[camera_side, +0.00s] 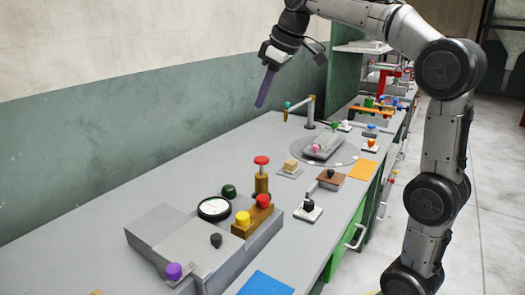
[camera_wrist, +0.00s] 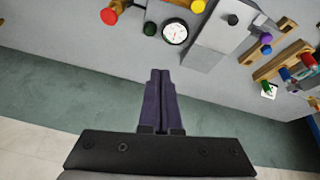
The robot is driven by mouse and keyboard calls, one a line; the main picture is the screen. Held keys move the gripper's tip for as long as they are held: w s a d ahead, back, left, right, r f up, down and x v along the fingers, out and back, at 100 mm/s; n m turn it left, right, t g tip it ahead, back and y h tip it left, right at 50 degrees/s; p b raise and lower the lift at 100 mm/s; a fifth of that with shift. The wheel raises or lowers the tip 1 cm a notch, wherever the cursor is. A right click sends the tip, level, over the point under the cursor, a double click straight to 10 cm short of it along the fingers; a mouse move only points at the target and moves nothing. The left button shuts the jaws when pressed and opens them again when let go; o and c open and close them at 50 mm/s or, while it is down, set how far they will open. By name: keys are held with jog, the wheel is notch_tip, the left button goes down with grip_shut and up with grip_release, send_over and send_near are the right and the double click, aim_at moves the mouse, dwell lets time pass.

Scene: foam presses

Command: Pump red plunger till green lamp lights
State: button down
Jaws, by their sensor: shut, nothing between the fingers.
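The red plunger (camera_side: 261,160) stands upright on a brass cylinder at the back of the grey press unit. Its red top also shows at the upper left of the wrist view (camera_wrist: 109,16). A dark green dome (camera_side: 229,191), which looks unlit, sits beside the round white gauge (camera_side: 214,207). The dome also shows in the wrist view (camera_wrist: 150,28). My gripper (camera_side: 260,103), with purple fingers, is shut and empty. It hangs well above the bench, apart from the plunger. Its closed fingers point up the wrist view (camera_wrist: 160,74).
Near the plunger are a red knob (camera_side: 264,201), a yellow knob (camera_side: 243,218), a black knob (camera_side: 216,240) and a purple knob (camera_side: 173,271). A turntable (camera_side: 346,155) and a post with an arm (camera_side: 311,110) stand farther back. The bench's left side is clear.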

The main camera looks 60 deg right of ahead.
jog(key=w+d+f, duration=0.2)
jog(key=d+f, duration=0.1)
jog(key=d, duration=0.2)
jog(key=w+d+f+m+g, duration=0.1)
jog(key=w+d+f, duration=0.2)
jog(key=d, duration=0.2)
jog(key=w+d+f+m, duration=0.1)
jog(key=w+d+f, duration=0.1)
jog(key=d, duration=0.4)
jog(key=shift+w+f, duration=0.3)
jog(key=shift+f, duration=0.25)
send_near(260, 158)
jog(key=shift+g, duration=0.3)
jog(key=x, duration=0.5)
jog(key=shift+w+a+r, duration=0.1)
jog(key=shift+w, duration=0.25)
jog(key=shift+f, duration=0.75)
